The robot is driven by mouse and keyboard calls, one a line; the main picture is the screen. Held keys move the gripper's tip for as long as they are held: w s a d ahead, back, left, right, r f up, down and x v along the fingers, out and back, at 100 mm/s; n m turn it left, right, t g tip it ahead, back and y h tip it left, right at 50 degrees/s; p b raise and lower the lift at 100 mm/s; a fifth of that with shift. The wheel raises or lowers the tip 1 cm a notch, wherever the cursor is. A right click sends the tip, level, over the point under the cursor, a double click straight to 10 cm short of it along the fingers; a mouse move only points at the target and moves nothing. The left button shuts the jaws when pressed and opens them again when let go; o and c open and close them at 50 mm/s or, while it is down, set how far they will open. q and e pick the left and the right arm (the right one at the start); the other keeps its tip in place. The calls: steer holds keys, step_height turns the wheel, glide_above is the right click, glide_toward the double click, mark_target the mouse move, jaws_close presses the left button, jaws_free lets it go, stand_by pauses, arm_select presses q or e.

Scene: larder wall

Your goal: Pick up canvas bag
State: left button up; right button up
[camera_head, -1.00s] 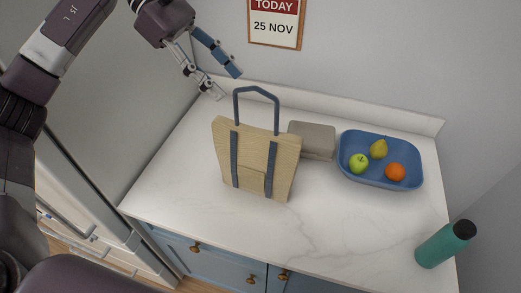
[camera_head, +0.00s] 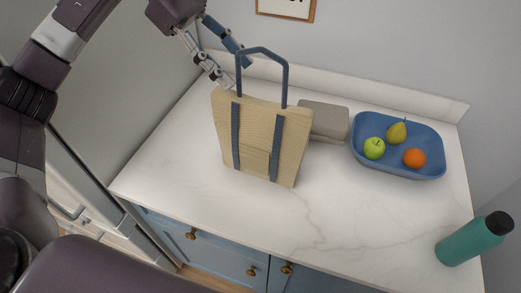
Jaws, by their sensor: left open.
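The canvas bag (camera_head: 255,145) stands upright on the white counter, tan with two dark blue straps and a stiff blue handle (camera_head: 264,52) arching above its top. My left gripper (camera_head: 233,74) is open, its fingers pointing down and right at the left side of the handle, just above the bag's top left corner. One fingertip overlaps the handle's left leg in the view; I cannot tell whether they touch. The bag's back is hidden. My right gripper is not in view.
A grey-beige box (camera_head: 325,121) stands just behind the bag to the right. A blue bowl (camera_head: 407,170) with a green apple, a pear and an orange sits further right. The counter (camera_head: 340,215) in front is clear.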

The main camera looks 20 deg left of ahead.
mark_target(248, 95)
arm_select(q)
step_height(248, 95, down, 2)
steer(key=shift+s+f+b, duration=0.1)
steer(key=shift+b, duration=0.45)
steer(key=p+x, duration=0.3)
steer(key=x, duration=0.3)
steer(key=shift+s+d+f, duration=0.1)
steer(key=shift+d+f, duration=0.05)
steer(key=shift+f, duration=0.3)
steer(key=shift+d+f, duration=0.3)
steer(key=shift+f, duration=0.1)
jaws_close()
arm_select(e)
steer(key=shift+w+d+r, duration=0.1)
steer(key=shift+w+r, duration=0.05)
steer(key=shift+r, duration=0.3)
arm_select(q)
steer(key=shift+r, duration=0.1)
